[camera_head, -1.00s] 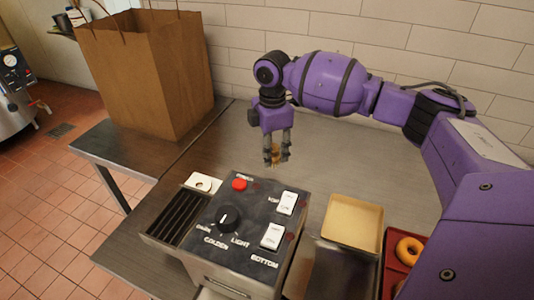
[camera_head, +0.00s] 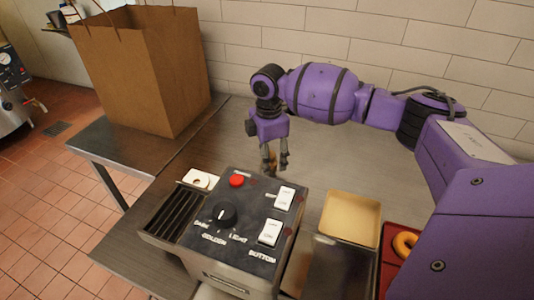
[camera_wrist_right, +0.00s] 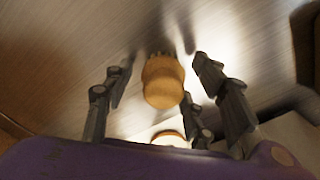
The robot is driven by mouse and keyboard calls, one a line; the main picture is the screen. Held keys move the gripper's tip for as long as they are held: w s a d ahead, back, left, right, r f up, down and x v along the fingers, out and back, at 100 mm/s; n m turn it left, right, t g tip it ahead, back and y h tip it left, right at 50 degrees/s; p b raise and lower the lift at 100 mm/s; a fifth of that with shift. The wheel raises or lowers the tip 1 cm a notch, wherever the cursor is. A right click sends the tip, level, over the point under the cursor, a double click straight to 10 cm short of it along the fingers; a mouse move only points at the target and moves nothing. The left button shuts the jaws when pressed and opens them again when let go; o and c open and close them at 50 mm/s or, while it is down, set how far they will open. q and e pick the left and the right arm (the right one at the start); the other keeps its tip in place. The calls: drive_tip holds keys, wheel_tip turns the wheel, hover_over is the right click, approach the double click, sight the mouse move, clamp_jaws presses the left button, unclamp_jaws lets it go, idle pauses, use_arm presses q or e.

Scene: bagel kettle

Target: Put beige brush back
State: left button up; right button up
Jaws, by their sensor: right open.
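The beige brush (camera_wrist_right: 162,82) shows in the right wrist view as a rounded wooden handle between the spread fingers. In the head view a small tan part of it (camera_head: 268,162) shows at the fingertips, behind the toaster-like control box. My right gripper (camera_head: 277,166) points down there with its fingers open around the handle. In the wrist view its fingers (camera_wrist_right: 168,85) stand apart on both sides, with gaps to the handle. Whether the brush touches the counter is hard to tell. My left gripper is not in view.
The black control box (camera_head: 238,222) with dial and switches stands in front of the gripper. A brown paper bag (camera_head: 145,75) is at left, a beige tray (camera_head: 350,218) at right, and a red tray (camera_head: 388,262) with a bagel (camera_head: 404,244) beyond. The steel counter behind is clear.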

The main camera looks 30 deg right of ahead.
wheel_tip(320, 180, up, 12)
drive_tip(key=shift+r, duration=0.2)
idle(0.4)
idle(0.5)
